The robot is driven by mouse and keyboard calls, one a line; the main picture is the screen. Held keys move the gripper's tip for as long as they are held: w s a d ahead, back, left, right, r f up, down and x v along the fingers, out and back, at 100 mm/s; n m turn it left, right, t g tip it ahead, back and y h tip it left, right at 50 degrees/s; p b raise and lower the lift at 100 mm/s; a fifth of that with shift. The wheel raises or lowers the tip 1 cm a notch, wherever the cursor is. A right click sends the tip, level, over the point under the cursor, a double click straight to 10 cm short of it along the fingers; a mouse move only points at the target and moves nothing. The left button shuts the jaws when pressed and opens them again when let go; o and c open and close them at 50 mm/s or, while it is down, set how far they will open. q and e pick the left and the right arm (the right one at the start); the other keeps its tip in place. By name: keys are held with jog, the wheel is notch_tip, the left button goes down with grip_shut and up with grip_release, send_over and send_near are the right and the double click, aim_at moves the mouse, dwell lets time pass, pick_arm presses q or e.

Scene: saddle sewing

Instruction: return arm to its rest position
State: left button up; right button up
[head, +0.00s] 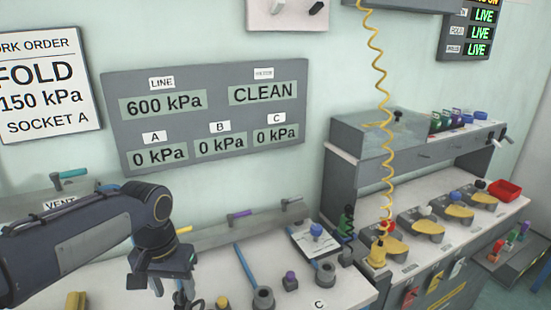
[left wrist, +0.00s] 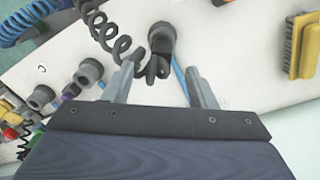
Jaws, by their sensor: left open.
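My left arm (head: 75,240) comes in from the left in the head view, with its wrist bent down over the bench. My left gripper (left wrist: 158,88) points down at the bench in the left wrist view, its two fingers apart. A black fitting (left wrist: 161,42) with a dark coiled hose shows beyond and between the fingertips; I cannot tell whether they touch it. In the head view the fingers are partly cut off by the lower edge. My right gripper is in neither view.
A yellow brush (left wrist: 300,45) lies at right in the wrist view. A yellow coiled hose (head: 385,110) hangs over the right-hand station. A gauge panel (head: 210,115) is on the wall.

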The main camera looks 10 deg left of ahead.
pick_arm(q)
jog(key=s+d+f+t+h, duration=0.1)
jog(key=s+d+t, duration=0.1)
jog(key=s, duration=0.6)
jog(key=s+d+f+n+t+h, duration=0.1)
jog(key=s+d+f+t+h, duration=0.1)
jog(key=s, duration=0.5)
jog(key=shift+s+t, duration=0.35)
jog(key=shift+t, duration=0.35)
